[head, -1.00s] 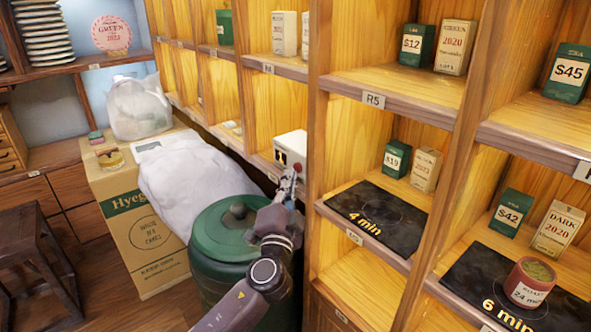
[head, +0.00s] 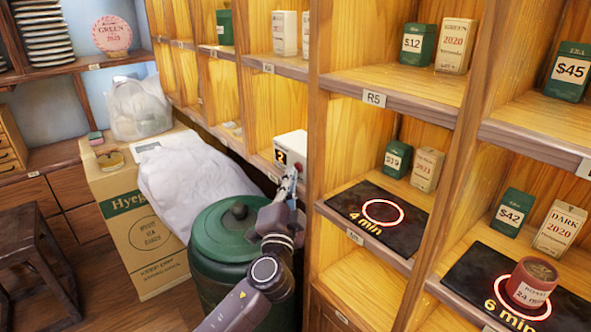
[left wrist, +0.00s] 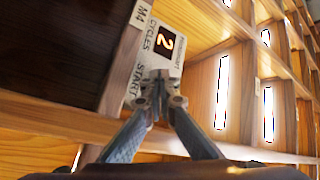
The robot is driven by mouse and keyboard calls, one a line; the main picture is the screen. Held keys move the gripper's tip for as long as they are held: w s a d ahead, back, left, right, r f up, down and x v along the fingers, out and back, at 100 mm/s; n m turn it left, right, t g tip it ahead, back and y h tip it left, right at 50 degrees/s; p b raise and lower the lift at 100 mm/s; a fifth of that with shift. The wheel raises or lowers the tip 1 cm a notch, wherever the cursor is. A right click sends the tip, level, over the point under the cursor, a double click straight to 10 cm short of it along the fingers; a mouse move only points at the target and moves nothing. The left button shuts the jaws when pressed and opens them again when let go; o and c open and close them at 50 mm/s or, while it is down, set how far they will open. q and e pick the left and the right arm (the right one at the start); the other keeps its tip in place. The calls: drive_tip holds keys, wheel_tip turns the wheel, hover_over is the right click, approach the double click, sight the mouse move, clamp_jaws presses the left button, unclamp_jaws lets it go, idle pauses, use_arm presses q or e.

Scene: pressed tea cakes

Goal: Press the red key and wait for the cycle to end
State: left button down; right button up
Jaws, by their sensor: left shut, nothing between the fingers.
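A small white control box (head: 291,146) stands on a shelf edge beside the wooden upright. Its black display (head: 281,157) shows a 2; in the left wrist view the display (left wrist: 165,43) sits by the words CYCLES and START. My left gripper (head: 290,184) is shut and empty, with its tips at the box's lower face. In the left wrist view the fingertips (left wrist: 158,82) cover the area beside START, so I cannot make out the red key or tell whether they touch it. My right gripper is out of view.
Red rings glow on the 4 min plate (head: 352,205) and the 6 min plate (head: 465,275). A reddish-brown tin (head: 529,289) with a brown top stands on the latter. A green barrel (head: 215,270) stands close to my left arm. Tea boxes fill nearby shelves.

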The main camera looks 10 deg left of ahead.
use_arm(q)
drive_tip(key=shift+s, duration=0.2)
drive_tip(key=s+a, duration=0.3)
drive_tip(key=s, duration=0.1)
drive_tip(key=shift+s+a+p, duration=0.3)
drive_tip(key=shift+a+p, duration=0.05)
drive_tip(key=shift+a, duration=0.05)
idle(0.6)
